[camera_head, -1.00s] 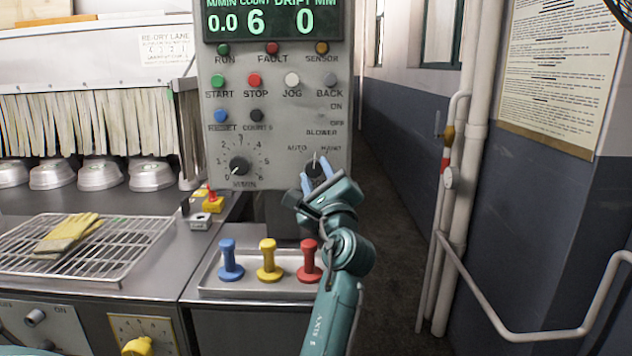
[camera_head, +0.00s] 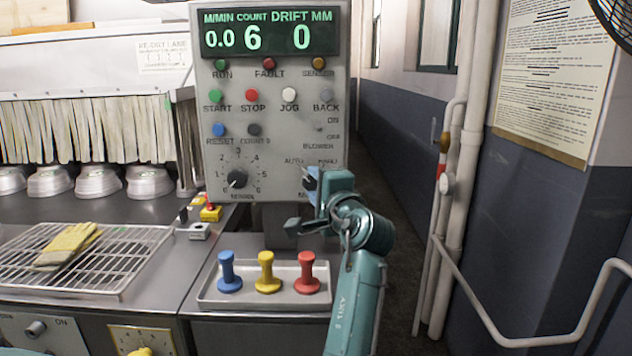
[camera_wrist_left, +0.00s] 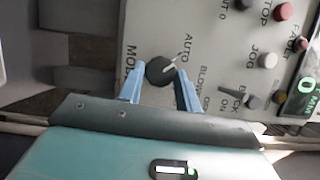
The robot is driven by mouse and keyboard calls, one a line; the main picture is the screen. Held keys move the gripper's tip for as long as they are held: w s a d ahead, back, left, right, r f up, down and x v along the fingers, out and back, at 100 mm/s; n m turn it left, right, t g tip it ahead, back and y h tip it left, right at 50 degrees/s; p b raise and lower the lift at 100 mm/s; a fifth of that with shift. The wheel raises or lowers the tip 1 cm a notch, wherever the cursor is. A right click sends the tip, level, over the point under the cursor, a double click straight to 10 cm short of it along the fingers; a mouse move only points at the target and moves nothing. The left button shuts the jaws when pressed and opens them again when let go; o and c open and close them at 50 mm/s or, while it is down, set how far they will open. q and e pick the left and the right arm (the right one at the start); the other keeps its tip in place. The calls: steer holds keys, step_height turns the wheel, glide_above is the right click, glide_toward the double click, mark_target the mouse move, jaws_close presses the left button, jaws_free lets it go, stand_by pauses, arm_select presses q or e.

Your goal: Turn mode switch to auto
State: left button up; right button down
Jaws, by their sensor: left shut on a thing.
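The mode switch is a dark round knob (camera_wrist_left: 160,71) with a white pointer line, on the lower right of the grey control panel (camera_head: 285,130). In the left wrist view its pointer leans toward the AUTO label (camera_wrist_left: 187,48). My left gripper (camera_wrist_left: 158,88) has its blue fingers on both sides of the knob and is shut on it. In the head view the left gripper (camera_head: 313,184) covers part of the knob and the MODE label. My right gripper is not in view.
A tray (camera_head: 210,300) with blue, yellow and red stamp-like handles stands below the panel. A speed dial (camera_head: 237,179) sits left of the switch. A wire rack (camera_head: 120,270) with a yellow glove lies at left. White pipes (camera_head: 460,190) run along the right wall.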

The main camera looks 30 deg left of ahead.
arm_select(q)
steer(key=shift+r+n, duration=0.1)
steer(key=shift+n, duration=0.3)
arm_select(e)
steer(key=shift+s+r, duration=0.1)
arm_select(q)
steer(key=o, duration=1)
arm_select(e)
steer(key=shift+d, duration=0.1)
